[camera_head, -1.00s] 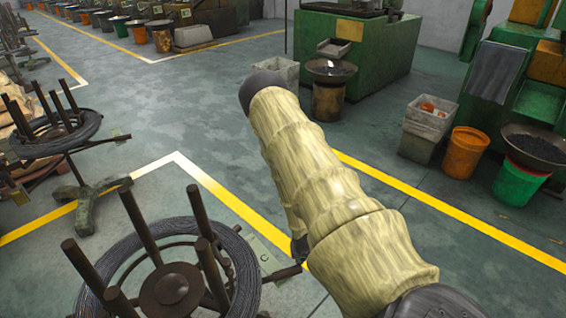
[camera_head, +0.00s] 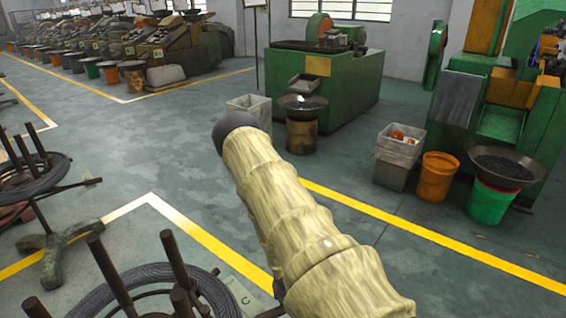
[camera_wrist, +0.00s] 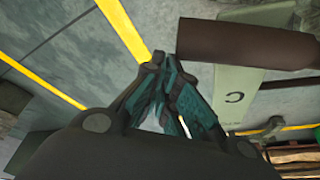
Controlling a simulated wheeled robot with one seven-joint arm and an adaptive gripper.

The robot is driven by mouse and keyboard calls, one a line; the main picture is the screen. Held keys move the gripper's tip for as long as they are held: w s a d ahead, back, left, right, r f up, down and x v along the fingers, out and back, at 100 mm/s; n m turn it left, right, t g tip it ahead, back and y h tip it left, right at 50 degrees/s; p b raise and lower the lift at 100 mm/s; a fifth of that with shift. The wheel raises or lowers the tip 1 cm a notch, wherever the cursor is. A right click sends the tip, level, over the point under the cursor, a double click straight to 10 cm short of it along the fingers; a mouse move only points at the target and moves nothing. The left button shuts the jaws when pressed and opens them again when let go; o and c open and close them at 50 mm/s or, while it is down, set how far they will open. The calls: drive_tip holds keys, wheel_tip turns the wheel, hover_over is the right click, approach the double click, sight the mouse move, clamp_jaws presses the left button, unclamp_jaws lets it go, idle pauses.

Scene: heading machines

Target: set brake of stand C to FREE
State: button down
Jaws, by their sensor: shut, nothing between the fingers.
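Stand C is at the bottom of the head view, a dark reel with upright brown posts (camera_head: 110,272) and a coil of grey wire (camera_head: 75,300). Its pale green plate marked C (camera_head: 241,297) lies at its right side, and the plate also shows in the wrist view (camera_wrist: 233,97). My gripper (camera_wrist: 165,62) is shut and empty in the wrist view. A thick brown bar (camera_wrist: 245,43) lies just right of its fingertips; I cannot tell whether it touches them. I cannot tell the brake's setting. In the head view my arm hides the gripper.
Another wire stand (camera_head: 45,250) is at the left. Yellow floor lines (camera_head: 400,228) cross the grey floor. A green machine (camera_head: 335,85), a white bin (camera_head: 397,155), an orange bucket (camera_head: 437,177) and a green bucket (camera_head: 489,203) stand beyond.

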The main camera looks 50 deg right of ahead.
wheel_tip(320, 180, up, 9)
drive_tip(key=b, duration=0.1)
drive_tip(key=shift+w+d, duration=0.15)
drive_tip(key=shift+w, duration=0.25)
idle(0.5)
idle(0.6)
